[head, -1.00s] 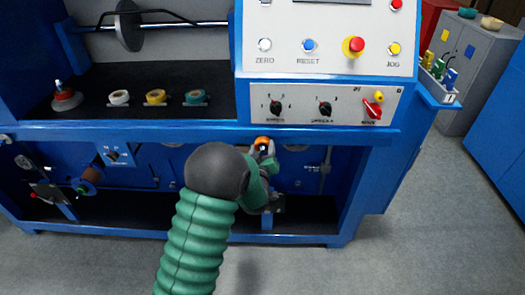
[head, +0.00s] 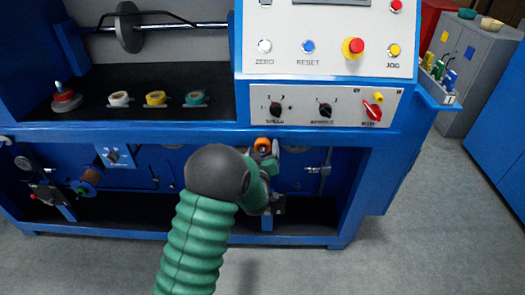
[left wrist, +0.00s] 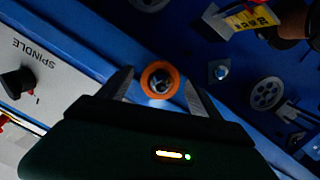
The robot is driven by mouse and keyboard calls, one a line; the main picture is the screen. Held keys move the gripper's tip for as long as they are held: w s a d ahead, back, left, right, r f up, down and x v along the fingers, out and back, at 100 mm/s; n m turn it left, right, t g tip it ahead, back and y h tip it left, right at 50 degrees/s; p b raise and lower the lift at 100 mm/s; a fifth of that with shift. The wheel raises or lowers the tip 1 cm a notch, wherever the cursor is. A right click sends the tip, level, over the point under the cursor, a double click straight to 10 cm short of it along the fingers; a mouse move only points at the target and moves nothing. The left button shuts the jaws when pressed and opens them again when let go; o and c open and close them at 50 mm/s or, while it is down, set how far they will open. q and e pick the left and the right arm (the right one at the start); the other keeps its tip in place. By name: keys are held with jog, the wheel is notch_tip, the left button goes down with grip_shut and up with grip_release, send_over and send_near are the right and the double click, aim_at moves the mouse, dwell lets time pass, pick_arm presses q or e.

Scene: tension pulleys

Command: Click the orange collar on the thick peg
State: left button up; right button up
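The orange collar (head: 262,145) is small and sits just below the blue front beam, at the far end of my left arm. In the left wrist view the orange collar (left wrist: 145,80) shows as a ring with a dark round centre. I cannot tell for sure whether that centre is the thick peg. My left gripper (left wrist: 158,78) is open, with one finger on each side of the collar and a small gap visible on both sides. In the head view my left gripper (head: 266,158) is partly hidden by my own arm. My right gripper is not in view.
The control panel (head: 320,108) with knobs and a red switch is just above the collar. White, yellow and teal rings (head: 155,98) lie on the dark shelf. In the left wrist view a yellow tag (left wrist: 250,20) and a grey wheel (left wrist: 265,94) are to the right.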

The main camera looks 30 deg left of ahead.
pick_arm(q)
jog(key=p+v, duration=0.8)
jog(key=v, duration=0.9)
jog(key=shift+f, duration=0.15)
jog(key=shift+w+p, duration=0.1)
jog(key=shift+p, duration=0.2)
jog(key=d+r+m+g+h+p, duration=0.4)
jog(key=d+h+p, duration=0.1)
jog(key=d+p, duration=0.25)
jog(key=s+d+r+m+g+h+p, duration=0.1)
jog(key=s+d+r+m+g+p, duration=0.1)
jog(key=s, duration=0.5)
jog(key=s+d+r+m+g+h+p, duration=0.1)
jog(key=s+r+m+g, duration=0.3)
jog(key=s, duration=0.4)
jog(key=shift+d+g+h+p, duration=0.3)
jog(key=shift+d+g+p, duration=0.25)
jog(key=shift+d+g, duration=0.35)
